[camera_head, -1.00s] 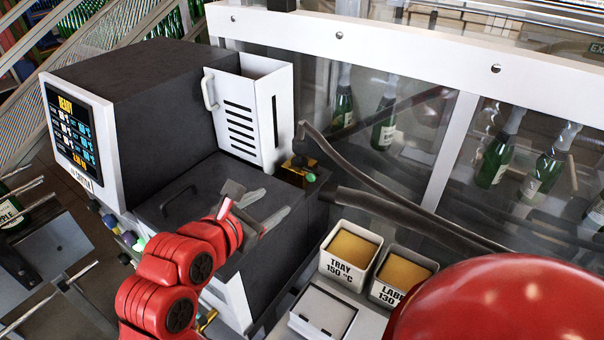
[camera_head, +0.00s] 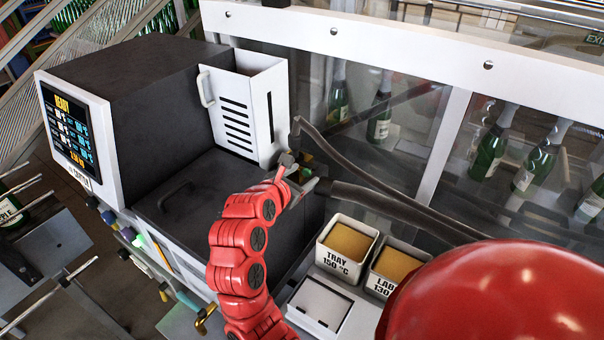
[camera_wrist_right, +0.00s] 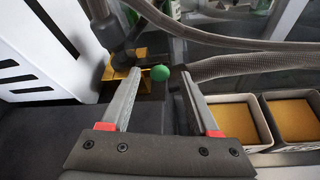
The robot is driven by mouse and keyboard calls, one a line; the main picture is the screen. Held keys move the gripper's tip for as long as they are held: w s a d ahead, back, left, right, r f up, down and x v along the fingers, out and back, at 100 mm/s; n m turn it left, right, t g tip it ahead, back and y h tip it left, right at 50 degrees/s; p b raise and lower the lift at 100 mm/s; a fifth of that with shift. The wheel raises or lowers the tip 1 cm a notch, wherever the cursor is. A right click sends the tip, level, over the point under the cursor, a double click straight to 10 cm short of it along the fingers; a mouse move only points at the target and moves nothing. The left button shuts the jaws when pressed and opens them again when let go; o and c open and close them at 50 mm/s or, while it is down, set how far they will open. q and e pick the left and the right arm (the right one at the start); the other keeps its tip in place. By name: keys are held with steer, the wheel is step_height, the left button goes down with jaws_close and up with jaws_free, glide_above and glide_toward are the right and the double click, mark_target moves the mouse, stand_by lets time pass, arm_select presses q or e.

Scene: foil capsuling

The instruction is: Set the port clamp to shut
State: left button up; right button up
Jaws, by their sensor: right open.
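The port clamp shows best in the right wrist view as a brass-coloured block (camera_wrist_right: 125,60) with a round green knob (camera_wrist_right: 160,73), beside the dark hose ends at the machine's back corner. My right gripper (camera_head: 300,173) is open at that corner in the head view and largely covers the clamp there. In the right wrist view its two fingers (camera_wrist_right: 158,76) point at the clamp, with the green knob showing between the fingertips. I cannot tell whether the fingers touch it. My left gripper is not in view.
Two dark hoses (camera_head: 400,208) run right from the corner. A white slotted box (camera_head: 245,108) stands left of the clamp. Tubs marked TRAY (camera_head: 345,250) and LAB (camera_head: 396,265) stand to the right. A clear guard panel with bottles behind it is at the back.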

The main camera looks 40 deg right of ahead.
steer(key=shift+c, duration=0.3)
jaws_close()
steer(key=shift+w, duration=0.1)
stand_by(1.1)
